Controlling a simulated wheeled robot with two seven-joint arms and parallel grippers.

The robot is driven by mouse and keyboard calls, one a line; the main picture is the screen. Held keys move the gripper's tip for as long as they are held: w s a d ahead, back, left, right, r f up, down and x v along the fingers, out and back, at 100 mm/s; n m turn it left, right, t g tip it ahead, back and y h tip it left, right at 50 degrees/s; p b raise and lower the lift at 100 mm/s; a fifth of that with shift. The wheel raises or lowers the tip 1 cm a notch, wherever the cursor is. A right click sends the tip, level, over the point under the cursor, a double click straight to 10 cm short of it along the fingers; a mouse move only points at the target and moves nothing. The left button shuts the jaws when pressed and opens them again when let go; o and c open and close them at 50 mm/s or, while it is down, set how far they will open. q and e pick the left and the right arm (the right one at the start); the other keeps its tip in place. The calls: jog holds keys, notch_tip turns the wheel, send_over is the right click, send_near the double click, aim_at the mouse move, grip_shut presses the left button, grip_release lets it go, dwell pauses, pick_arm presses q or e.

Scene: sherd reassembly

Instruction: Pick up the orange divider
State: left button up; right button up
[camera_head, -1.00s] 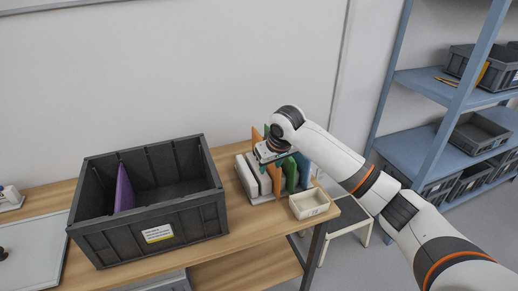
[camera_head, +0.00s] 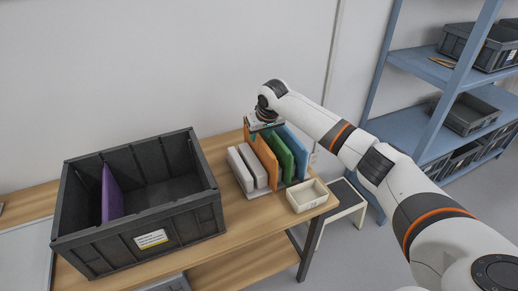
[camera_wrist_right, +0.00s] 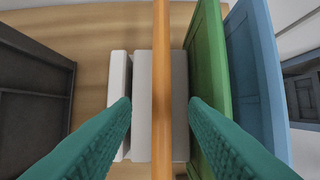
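The orange divider (camera_head: 262,154) stands upright in a rack on the wooden table, between two white blocks on its left and green and blue dividers on its right. My right gripper (camera_head: 262,129) is over the far upper end of the orange divider. In the right wrist view, the orange divider (camera_wrist_right: 177,85) shows edge-on between the two teal fingers of my right gripper (camera_wrist_right: 160,108). The fingers are open, with visible gaps on both sides of the divider. The fingertip height against its top edge is hard to judge. My left gripper is not in view.
The green divider (camera_head: 281,158) and blue divider (camera_head: 295,150) stand close on the right; white blocks (camera_head: 240,170) stand on the left. A dark crate (camera_head: 180,222) holding a purple divider (camera_head: 111,195) is farther left. A small cream tray (camera_head: 308,198) sits in front.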

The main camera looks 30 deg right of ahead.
aim_at(260, 137)
jog(key=x, duration=0.4)
jog(key=shift+w+r, duration=0.1)
jog(key=shift+w, duration=0.1)
grip_shut()
jog(key=shift+d, duration=0.1)
notch_tip(260, 137, up, 10)
jog(key=shift+r+b, duration=0.1)
jog(key=shift+b, duration=0.25)
